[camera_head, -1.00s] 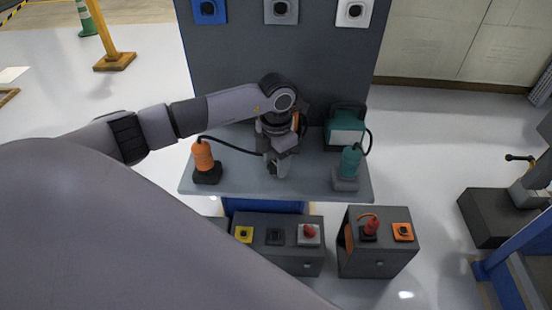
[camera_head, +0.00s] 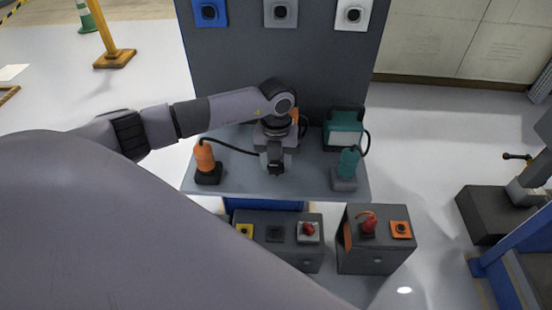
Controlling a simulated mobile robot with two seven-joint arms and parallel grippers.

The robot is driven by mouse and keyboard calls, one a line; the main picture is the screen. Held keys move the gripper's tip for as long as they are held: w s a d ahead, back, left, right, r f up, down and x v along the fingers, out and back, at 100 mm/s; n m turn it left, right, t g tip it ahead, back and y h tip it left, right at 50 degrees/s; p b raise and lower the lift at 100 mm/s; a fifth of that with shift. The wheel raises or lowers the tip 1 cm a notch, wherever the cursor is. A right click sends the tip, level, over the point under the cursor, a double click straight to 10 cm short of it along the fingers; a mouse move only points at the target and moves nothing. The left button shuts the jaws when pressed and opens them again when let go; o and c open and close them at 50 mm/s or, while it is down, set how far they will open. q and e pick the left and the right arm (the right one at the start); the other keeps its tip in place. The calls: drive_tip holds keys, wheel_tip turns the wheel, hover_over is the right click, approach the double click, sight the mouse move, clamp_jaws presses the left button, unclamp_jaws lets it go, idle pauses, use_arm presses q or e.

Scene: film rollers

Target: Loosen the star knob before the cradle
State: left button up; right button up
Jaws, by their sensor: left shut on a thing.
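My left gripper (camera_head: 275,169) reaches down from above to the middle of the grey shelf (camera_head: 308,180), between an orange tool and a teal tool. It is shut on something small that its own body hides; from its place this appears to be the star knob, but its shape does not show. The orange tool (camera_head: 204,155) stands in a black cradle (camera_head: 208,175) on the left. The teal tool (camera_head: 348,161) stands in a grey cradle (camera_head: 344,182) on the right. My right gripper is not in view.
A teal box (camera_head: 344,132) with a cable stands at the shelf's back right. A dark upright panel (camera_head: 284,65) rises behind. Below the shelf are two grey boxes, one with a red knob (camera_head: 309,229) and one with a red tool (camera_head: 368,224). My arm covers the lower left.

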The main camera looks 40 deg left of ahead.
sight(276, 166)
use_arm(q)
drive_tip(key=shift+w+r+n, duration=0.1)
drive_tip(key=shift+n, duration=0.5)
drive_tip(key=o, duration=1.1)
drive_tip(key=shift+c, duration=0.2)
wheel_tip(276, 166, up, 7)
drive_tip(key=shift+r, duration=0.1)
